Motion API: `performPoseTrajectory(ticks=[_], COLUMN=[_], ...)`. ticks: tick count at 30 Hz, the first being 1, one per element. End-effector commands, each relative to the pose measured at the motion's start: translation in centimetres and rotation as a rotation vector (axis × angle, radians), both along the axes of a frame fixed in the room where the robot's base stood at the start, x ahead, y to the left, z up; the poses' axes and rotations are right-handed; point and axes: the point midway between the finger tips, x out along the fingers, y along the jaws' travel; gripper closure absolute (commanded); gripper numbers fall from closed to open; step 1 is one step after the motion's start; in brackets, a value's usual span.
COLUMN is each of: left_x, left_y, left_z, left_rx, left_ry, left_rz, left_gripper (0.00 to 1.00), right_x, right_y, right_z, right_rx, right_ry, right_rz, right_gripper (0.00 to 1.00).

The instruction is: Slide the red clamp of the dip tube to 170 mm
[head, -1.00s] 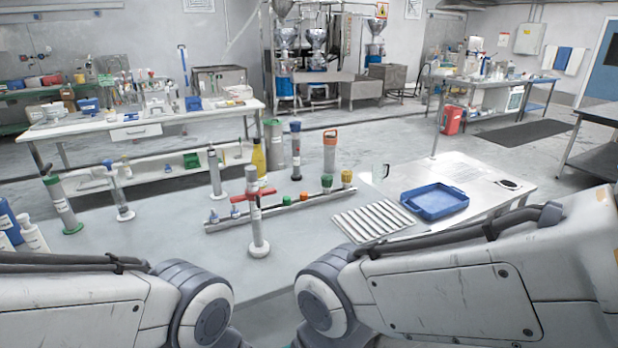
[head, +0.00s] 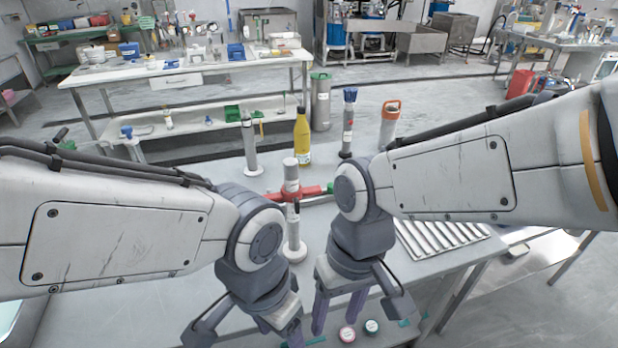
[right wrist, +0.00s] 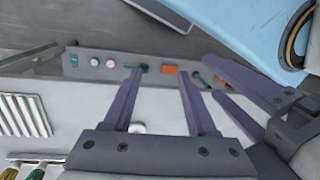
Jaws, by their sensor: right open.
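The dip tube (head: 291,175) stands upright on a round white base (head: 294,251) on the grey table, in the head view. The red clamp (head: 270,197) sits around the tube below its top, with arms to each side; my arms partly hide the area around it. My right gripper (head: 335,325) is open and empty, pointing down in front of the tube near the table's front edge. Its spread purple fingers show in the right wrist view (right wrist: 158,72). My left gripper's fingers, apart and empty, show at the right of that view (right wrist: 211,76). Scale marks are unreadable.
A ribbed white rack (head: 440,236) lies to the right. A yellow bottle (head: 302,138), a blue-topped cylinder (head: 348,122) and an orange-topped cylinder (head: 389,122) stand behind the tube. My two grippers are close together.

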Motion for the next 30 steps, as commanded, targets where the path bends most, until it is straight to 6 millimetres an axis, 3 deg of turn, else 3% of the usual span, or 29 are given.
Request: performPoseTrajectory(ticks=[5,9,13,18,24,30], left_x=[0.0,0.0,0.0,0.0,0.0,0.0], left_y=[0.0,0.0,0.0,0.0,0.0,0.0], left_z=[2.1,3.4,4.6,5.8,5.6,5.7], left_rx=[0.0,0.0,0.0,0.0,0.0,0.0], left_ry=[0.0,0.0,0.0,0.0,0.0,0.0], left_rz=[0.0,0.0,0.0,0.0,0.0,0.0], left_gripper=[0.32,0.32,0.32,0.32,0.32,0.32], right_x=[7.5,14.3,20.8,27.7,31.5,32.3], right_y=[2.0,2.0,0.0,-4.6,-5.1,-6.1], right_z=[1.5,1.2,0.1,-1.9,-1.2,-0.4], right_rx=[0.036,0.103,0.194,0.351,0.512,0.577], right_ry=[0.263,0.491,0.707,0.984,1.36,1.518], right_rz=[-0.432,-0.762,-1.04,-1.31,-1.281,-1.211], right_gripper=[0.43,0.43,0.43,0.43,0.43,0.43])
